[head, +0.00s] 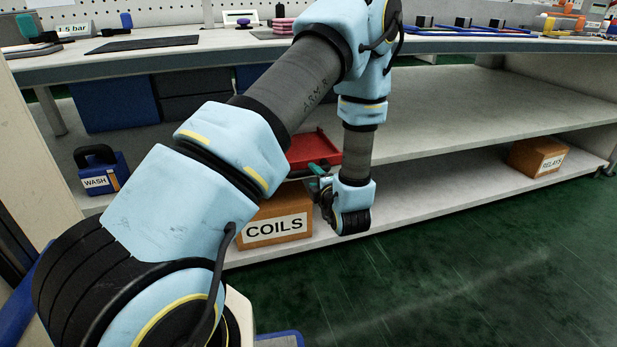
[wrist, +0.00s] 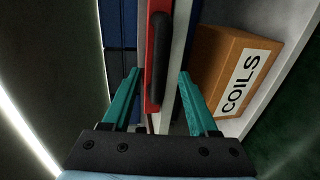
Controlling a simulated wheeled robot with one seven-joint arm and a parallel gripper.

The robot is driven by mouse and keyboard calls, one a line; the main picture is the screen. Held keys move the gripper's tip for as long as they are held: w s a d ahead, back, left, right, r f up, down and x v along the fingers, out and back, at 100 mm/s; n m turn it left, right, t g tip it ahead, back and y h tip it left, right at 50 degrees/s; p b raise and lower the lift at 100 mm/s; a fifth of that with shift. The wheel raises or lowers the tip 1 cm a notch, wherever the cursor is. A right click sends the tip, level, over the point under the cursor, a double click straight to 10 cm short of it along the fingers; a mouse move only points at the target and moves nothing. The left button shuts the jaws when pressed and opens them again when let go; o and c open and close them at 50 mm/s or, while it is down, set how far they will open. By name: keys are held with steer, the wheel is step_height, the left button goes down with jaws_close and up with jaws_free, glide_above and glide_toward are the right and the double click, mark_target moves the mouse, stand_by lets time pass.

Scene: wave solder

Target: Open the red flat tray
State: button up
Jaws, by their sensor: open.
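The red flat tray (head: 316,148) is under the bench top, above the COILS box, and partly hidden behind my arm. In the wrist view its red front (wrist: 150,88) is a narrow upright strip with a black bar handle (wrist: 158,55) on it. My gripper (wrist: 158,74) has its teal fingers spread wide, one on each side of the handle, with a gap on both sides. It holds nothing. In the head view my gripper (head: 318,176) is just in front of the tray, mostly hidden by my wrist. How far the tray is out is hard to tell.
An orange-brown COILS box (head: 274,222) stands on the low shelf close to my wrist. A blue WASH container (head: 101,171) is at left, and a RELAYS box (head: 537,157) is far right. The shelf (head: 440,185) between is clear. The bench top (head: 190,42) overhangs.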

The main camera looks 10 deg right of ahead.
mark_target(310, 173)
steer(key=b+x, duration=0.1)
steer(key=x, duration=0.4)
jaws_close()
stand_by(0.5)
stand_by(0.9)
